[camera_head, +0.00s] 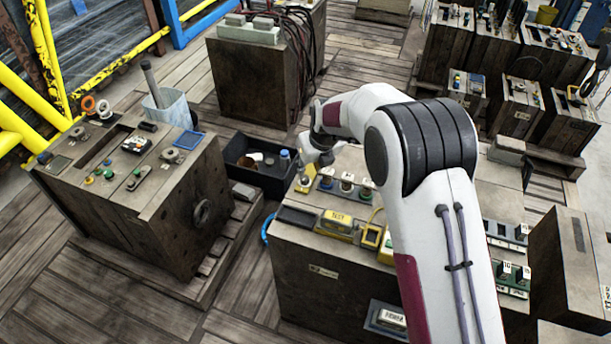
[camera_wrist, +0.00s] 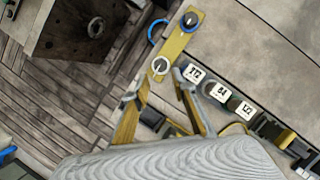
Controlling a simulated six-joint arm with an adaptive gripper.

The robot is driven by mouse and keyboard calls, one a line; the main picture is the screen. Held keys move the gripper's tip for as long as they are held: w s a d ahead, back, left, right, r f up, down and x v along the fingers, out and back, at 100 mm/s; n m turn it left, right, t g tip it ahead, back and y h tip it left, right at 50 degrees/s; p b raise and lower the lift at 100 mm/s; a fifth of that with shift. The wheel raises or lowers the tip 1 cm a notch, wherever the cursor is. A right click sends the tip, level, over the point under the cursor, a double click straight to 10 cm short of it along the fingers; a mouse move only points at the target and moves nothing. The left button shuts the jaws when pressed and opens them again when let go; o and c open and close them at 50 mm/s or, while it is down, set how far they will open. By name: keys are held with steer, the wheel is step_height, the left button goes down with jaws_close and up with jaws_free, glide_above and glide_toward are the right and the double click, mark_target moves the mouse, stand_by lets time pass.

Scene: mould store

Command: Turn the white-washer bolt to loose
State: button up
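In the wrist view a yellow bar (camera_wrist: 176,44) lies on a grey bench top. The white-washer bolt (camera_wrist: 160,68) is at its near end, a round head with a pale ring around it. A blue-washer bolt (camera_wrist: 190,20) is at the bar's far end. My gripper (camera_wrist: 161,80) is open, with its yellow-and-grey fingers apart. In this view the white-washer bolt appears between and just beyond the fingertips; I see no contact, and the height gap cannot be told. In the head view my gripper (camera_head: 322,152) is over the bench's far left corner, partly hiding that area.
Several labelled knobs (camera_wrist: 217,90) stand right beside the right finger. A yellow box (camera_head: 338,222) is on the same bench. A blue cable loop (camera_wrist: 155,33) hangs at the bench edge. A dark bin (camera_head: 250,180) and a wooden cabinet (camera_head: 150,215) stand to the left.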

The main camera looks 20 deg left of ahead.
mark_target(305, 177)
steer(key=shift+f, duration=0.15)
steer(key=shift+x, duration=3.75)
steer(key=shift+c, duration=0.2)
